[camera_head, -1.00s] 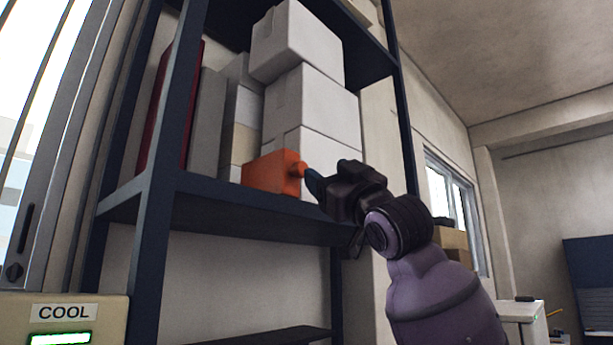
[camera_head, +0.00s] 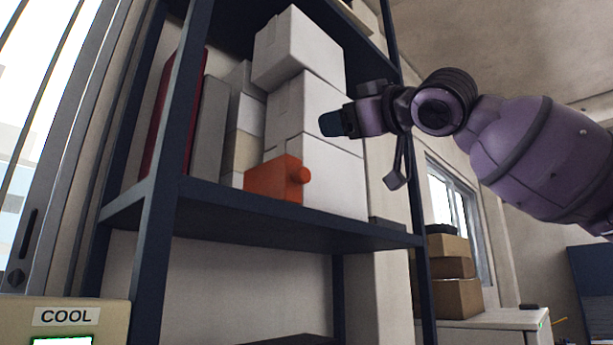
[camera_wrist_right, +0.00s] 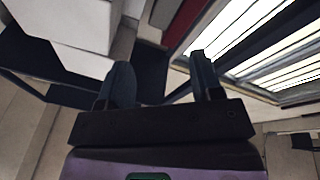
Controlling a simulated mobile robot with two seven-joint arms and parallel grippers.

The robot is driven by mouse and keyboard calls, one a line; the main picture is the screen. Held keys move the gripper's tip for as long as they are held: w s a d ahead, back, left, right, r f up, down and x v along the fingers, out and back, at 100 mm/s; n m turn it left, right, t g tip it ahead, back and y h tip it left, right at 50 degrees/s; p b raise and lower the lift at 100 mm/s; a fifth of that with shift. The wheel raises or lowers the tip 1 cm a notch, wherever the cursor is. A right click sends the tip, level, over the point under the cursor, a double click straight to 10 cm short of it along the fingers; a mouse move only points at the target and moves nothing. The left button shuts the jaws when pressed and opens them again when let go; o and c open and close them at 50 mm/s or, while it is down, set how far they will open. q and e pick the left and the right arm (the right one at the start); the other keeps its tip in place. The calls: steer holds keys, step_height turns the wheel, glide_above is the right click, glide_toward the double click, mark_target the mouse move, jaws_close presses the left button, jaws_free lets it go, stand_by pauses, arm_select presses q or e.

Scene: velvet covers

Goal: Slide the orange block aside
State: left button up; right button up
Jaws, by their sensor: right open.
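The orange block (camera_head: 272,180), with a round knob on its right side, sits on the dark shelf (camera_head: 250,208) in front of white boxes. My right gripper (camera_head: 328,124) is above and to the right of the block, apart from it, in front of the stacked boxes. In the right wrist view its two fingers (camera_wrist_right: 162,80) are spread with nothing between them. The block does not show in that view. My left gripper is not in view.
White boxes (camera_head: 298,50) are stacked behind the block. Grey and dark red binders (camera_head: 208,125) stand to its left, near a shelf post (camera_head: 172,150). The shelf to the right of the block is bare near its front edge. Cardboard boxes (camera_head: 455,297) stand lower right.

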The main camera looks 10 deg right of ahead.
mark_target(306, 175)
steer(key=w+d+f+m+g+h, duration=0.1)
steer(key=w+d+f+m+g, duration=0.15)
steer(key=f+m, duration=0.2)
steer(key=shift+m, duration=0.65)
steer(key=x, duration=0.3)
steer(key=p+x, duration=0.1)
steer(key=x, duration=0.3)
steer(key=f+x, duration=0.1)
steer(key=x, duration=0.3)
steer(key=shift+w+a+p, duration=0.1)
steer(key=shift+w+p, duration=0.1)
steer(key=shift+p, duration=0.15)
steer(key=shift+c, duration=0.2)
jaws_close()
